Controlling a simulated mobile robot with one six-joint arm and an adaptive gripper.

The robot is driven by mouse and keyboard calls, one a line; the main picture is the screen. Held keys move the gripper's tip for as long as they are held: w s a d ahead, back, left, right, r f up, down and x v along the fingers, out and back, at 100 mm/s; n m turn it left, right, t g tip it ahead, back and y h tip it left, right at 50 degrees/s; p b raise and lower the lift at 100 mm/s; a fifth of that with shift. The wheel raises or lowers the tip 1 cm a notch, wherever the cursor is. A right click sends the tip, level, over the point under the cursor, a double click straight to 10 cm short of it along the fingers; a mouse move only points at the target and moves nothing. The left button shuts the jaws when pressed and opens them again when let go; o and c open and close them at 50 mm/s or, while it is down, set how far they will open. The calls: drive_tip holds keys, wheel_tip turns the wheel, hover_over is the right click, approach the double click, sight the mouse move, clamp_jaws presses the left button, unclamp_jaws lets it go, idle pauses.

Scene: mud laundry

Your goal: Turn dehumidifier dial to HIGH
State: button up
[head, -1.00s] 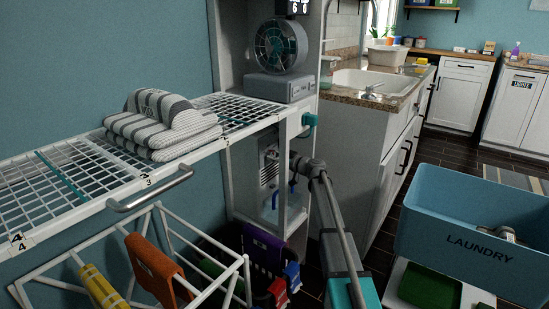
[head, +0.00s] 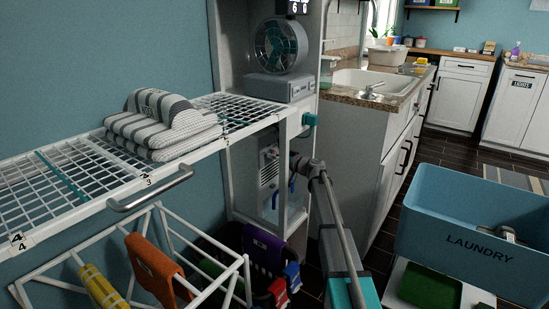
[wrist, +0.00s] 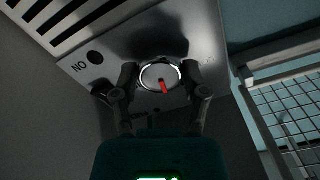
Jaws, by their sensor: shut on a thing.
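The dehumidifier (head: 268,168) is a pale unit with a vent grille, standing in the tall cabinet behind the drying rack's end; the rack and my arm hide part of it. In the wrist view, its metal front (wrist: 130,35) has dark slots and a black dot beside lettering that reads "NO" at this angle. The round dial (wrist: 150,76) has a bright rim and a red pointer aimed toward the bottom of the picture. My gripper (wrist: 160,76) is shut on the dial, one finger on each side. Its fingers are not clear in the head view.
The white drying rack (head: 70,195) with folded striped cloth (head: 160,125) stands close on the left. A fan (head: 281,45) sits on the shelf above the dehumidifier. The sink counter (head: 360,97) is to the right, and a blue laundry bin (head: 480,215) is at front right.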

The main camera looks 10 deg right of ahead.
drive_tip(key=o, duration=1.1)
drive_tip(key=shift+o, duration=0.2)
drive_tip(key=shift+d, duration=0.1)
drive_tip(key=v, duration=1.1)
drive_tip(key=shift+s+d, duration=0.25)
drive_tip(key=shift+s, duration=0.05)
